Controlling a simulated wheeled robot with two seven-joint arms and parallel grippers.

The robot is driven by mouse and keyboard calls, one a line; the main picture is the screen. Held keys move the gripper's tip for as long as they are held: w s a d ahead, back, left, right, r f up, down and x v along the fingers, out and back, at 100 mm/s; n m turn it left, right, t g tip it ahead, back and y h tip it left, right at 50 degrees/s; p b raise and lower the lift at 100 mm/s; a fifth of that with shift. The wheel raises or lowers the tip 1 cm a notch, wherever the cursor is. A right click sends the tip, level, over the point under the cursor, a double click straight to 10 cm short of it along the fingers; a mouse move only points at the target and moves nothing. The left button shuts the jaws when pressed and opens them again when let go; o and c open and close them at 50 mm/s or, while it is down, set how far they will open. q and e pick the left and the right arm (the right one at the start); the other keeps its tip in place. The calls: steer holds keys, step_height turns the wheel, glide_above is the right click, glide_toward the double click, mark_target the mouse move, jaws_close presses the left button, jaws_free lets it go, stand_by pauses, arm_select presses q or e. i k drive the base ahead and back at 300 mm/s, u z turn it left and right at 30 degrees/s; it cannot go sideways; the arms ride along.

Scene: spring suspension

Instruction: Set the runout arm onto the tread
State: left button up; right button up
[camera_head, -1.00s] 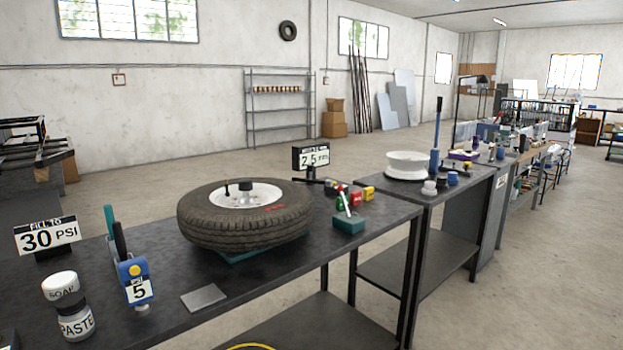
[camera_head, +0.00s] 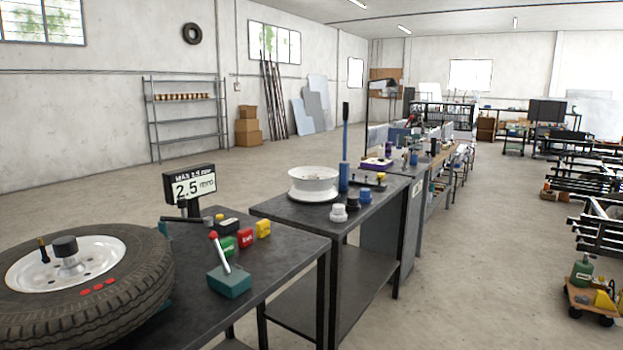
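The tyre (camera_head: 140,285) lies flat on its side at the lower left, its tread facing outward, with a white wheel (camera_head: 95,275) in its middle. Part of it is cut off by the frame edge. A display reading 2.5 mm (camera_head: 190,186) stands behind it to the right. A dark bar (camera_head: 182,220) at the foot of the display, near the tyre, may be the runout arm; I cannot tell whether it touches the tread. Neither of my grippers is in view.
A teal box with a red-tipped lever (camera_head: 230,281) stands near the bench edge (camera_head: 285,245), with green, red and yellow blocks (camera_head: 245,238) behind it. A second bench holds a white rim (camera_head: 313,183) and a blue upright tool (camera_head: 344,160).

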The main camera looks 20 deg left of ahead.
mark_target(182, 204)
steer(key=z, duration=0.15)
steer(key=i, duration=2.15)
steer(key=u, duration=0.7)
